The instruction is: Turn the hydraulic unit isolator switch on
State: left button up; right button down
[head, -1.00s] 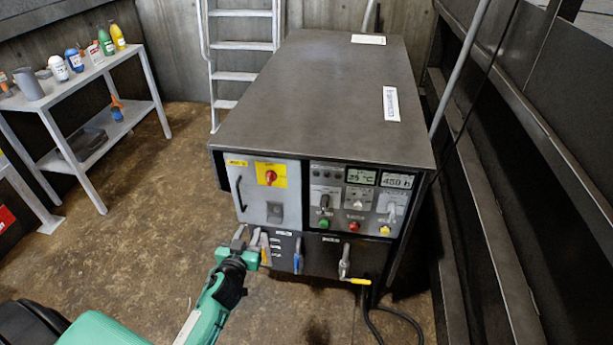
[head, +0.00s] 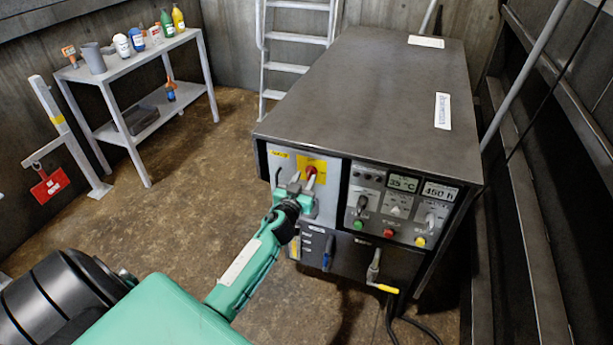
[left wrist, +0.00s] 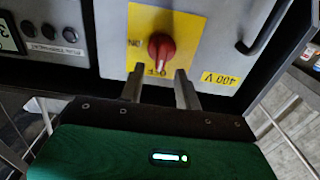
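The isolator switch is a red rotary knob (head: 311,171) on a yellow plate (head: 318,163), on the grey left door of the hydraulic unit (head: 375,105). In the left wrist view the red knob (left wrist: 161,47) shows upside down, its handle roughly upright in the picture. An ON label is at its left and what looks like OFF just below it. My left gripper (head: 302,184) is at the door; in the left wrist view its two fingers (left wrist: 160,78) are apart, with their tips just short of the knob and nothing between them. My right gripper is out of view.
A black door handle (left wrist: 265,28) is close beside the plate. Right of the door is a control panel (head: 403,205) with displays and buttons. Below are a blue-handled valve (head: 328,253) and a yellow-tipped lever (head: 375,270). A shelf table (head: 130,60) stands back left; the floor between is clear.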

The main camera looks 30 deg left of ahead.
aim_at(310, 173)
pick_arm(q)
jog(key=shift+x, duration=1.05)
grip_shut()
